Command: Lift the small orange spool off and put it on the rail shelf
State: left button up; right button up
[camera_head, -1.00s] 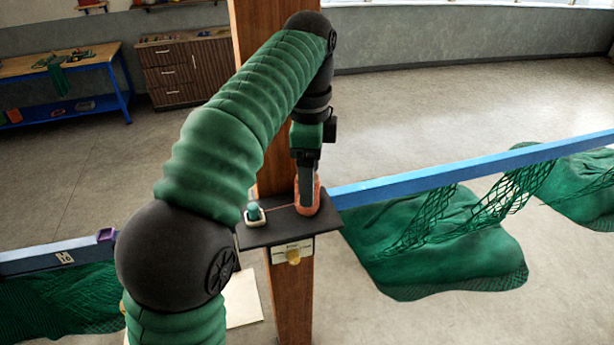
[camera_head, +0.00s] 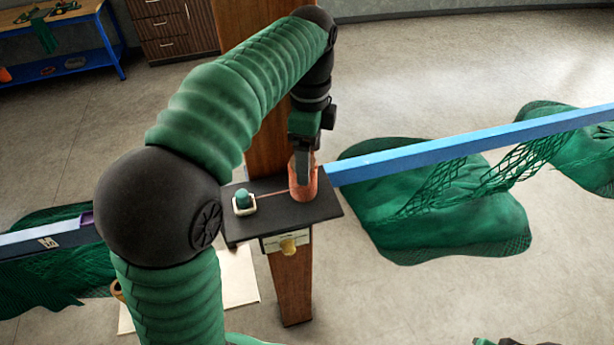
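The small orange spool (camera_head: 303,187) stands upright near the right end of a dark shelf (camera_head: 275,222) fixed to the wooden post. A thin orange line runs left from it towards a teal piece in a pale holder (camera_head: 243,201). My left gripper (camera_head: 304,178) points down at the spool, its fingers overlapping it in the picture. How far apart the fingers are is hidden. A dark part (camera_head: 505,341) at the bottom right edge may be my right gripper; its fingers are out of view.
A blue rail (camera_head: 460,147) runs right from the post, with green nets (camera_head: 440,225) hanging below. Another rail (camera_head: 45,240) with a purple piece (camera_head: 87,220) lies left. A label plate with a yellow knob (camera_head: 288,246) is on the shelf front.

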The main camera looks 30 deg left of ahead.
pick_arm(q)
jog(key=f, duration=0.1)
jog(key=s+a+f+p, duration=0.1)
jog(key=f, duration=0.2)
jog(key=shift+s+a+f+p, duration=0.2)
jog(key=shift+s+f+p, duration=0.05)
jog(key=shift+f+p, duration=0.15)
jog(key=shift+d+f, duration=0.1)
jog(key=shift+f, duration=0.15)
jog(key=shift+w+d, duration=0.15)
jog(key=shift+d, duration=0.2)
jog(key=shift+w+d, duration=0.1)
jog(key=shift+d, duration=0.05)
jog(key=c, duration=0.5)
jog(key=shift+a, duration=0.2)
jog(key=c, duration=1.1)
jog(key=shift+o, duration=0.2)
pick_arm(e)
jog(key=shift+v, duration=0.9)
pick_arm(q)
jog(key=shift+r, duration=0.15)
pick_arm(e)
jog(key=shift+a, duration=0.15)
